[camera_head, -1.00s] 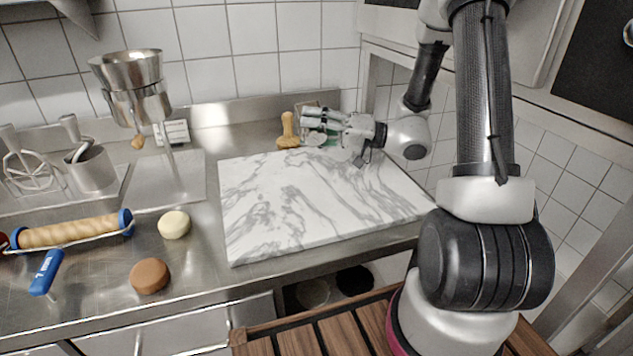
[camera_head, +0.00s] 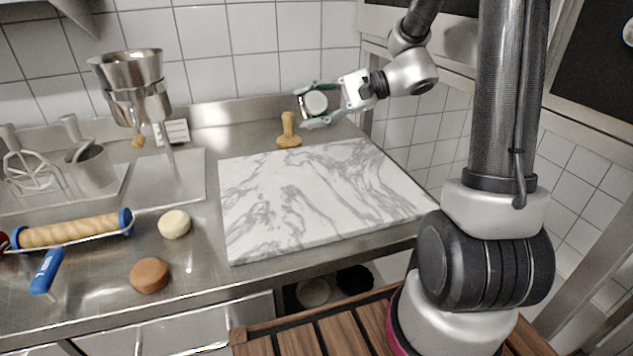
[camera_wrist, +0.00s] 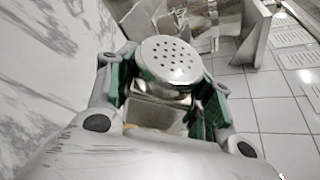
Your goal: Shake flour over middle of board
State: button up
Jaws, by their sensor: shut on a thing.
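My gripper (camera_head: 318,103) is shut on a metal flour shaker (camera_head: 316,102) and holds it in the air behind the board's far right part. In the wrist view the shaker (camera_wrist: 171,60) sits between the green-padded fingers, with its round perforated lid showing. The board (camera_head: 310,195) is a white marble slab with grey veins, lying on the steel counter. Its top looks bare, with no flour that I can make out. The shaker is above and apart from the board.
A wooden stamp-like tool (camera_head: 289,133) stands at the board's back edge. A pale round (camera_head: 174,224), a brown round (camera_head: 149,275) and a rolling tool (camera_head: 70,231) lie left of the board. A metal funnel (camera_head: 130,75) stands at the back left.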

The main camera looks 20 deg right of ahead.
jog(key=m+g, duration=0.1)
jog(key=r+m+g, duration=0.1)
jog(key=m+g, duration=0.1)
jog(key=m, duration=0.1)
jog(key=shift+r+h, duration=0.25)
jog(key=shift+h, duration=0.05)
jog(key=shift+r+m+g, duration=0.3)
jog(key=shift+m+g, duration=0.3)
jog(key=shift+m, duration=0.4)
jog(key=shift+d, duration=0.1)
